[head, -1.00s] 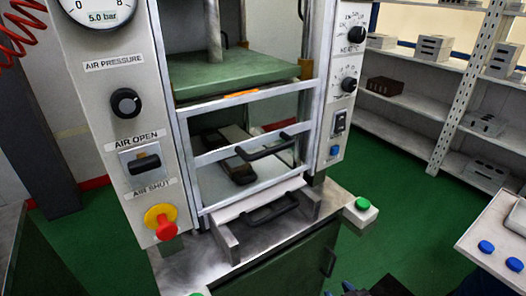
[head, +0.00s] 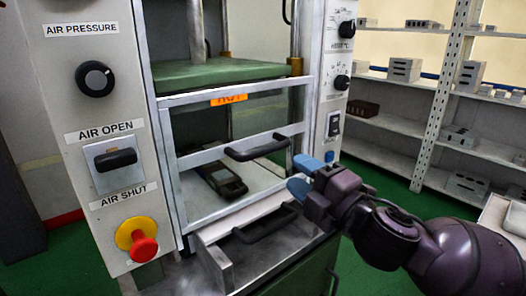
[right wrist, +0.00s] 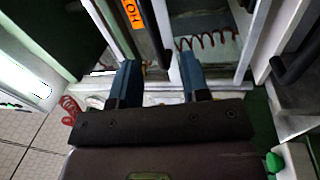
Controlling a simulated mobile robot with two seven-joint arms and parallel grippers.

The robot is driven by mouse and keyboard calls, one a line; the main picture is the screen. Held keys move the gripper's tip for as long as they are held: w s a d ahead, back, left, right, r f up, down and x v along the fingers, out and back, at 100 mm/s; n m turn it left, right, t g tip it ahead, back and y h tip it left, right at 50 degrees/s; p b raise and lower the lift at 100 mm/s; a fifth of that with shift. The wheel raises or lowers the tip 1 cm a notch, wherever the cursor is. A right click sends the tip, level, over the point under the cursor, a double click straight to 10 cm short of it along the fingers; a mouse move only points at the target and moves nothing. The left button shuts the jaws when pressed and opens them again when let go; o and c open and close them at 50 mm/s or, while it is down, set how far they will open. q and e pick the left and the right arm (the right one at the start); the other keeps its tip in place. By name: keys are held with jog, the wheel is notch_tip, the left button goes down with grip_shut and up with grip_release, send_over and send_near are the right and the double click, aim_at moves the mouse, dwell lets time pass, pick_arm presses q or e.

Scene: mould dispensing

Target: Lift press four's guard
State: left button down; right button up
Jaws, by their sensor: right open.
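The press guard (head: 215,152) is a clear panel in a metal frame, and it is down across the front of the press. Its black handle (head: 257,147) sits on the middle bar. My right gripper (head: 312,172) has blue fingertips and is open and empty, just right of and a little below the handle in the head view. In the right wrist view, a dark bar (right wrist: 151,38), seemingly this handle, runs towards the gap between the open fingers (right wrist: 161,78). I cannot tell whether they touch it. My left gripper is out of view.
A lower black handle (head: 264,224) sits on the tray front beneath the guard. An orange HOT label (head: 229,99) is on the guard. The control panel (head: 82,130) is on the left. Shelves (head: 395,160) with metal blocks stand behind my right arm.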

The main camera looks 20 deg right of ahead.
aim_at(260, 154)
jog(key=r+x, duration=0.1)
jog(key=x, duration=0.9)
jog(key=shift+n+b, duration=0.3)
jog(key=shift+b, duration=0.15)
jog(key=shift+w, duration=0.1)
grip_shut()
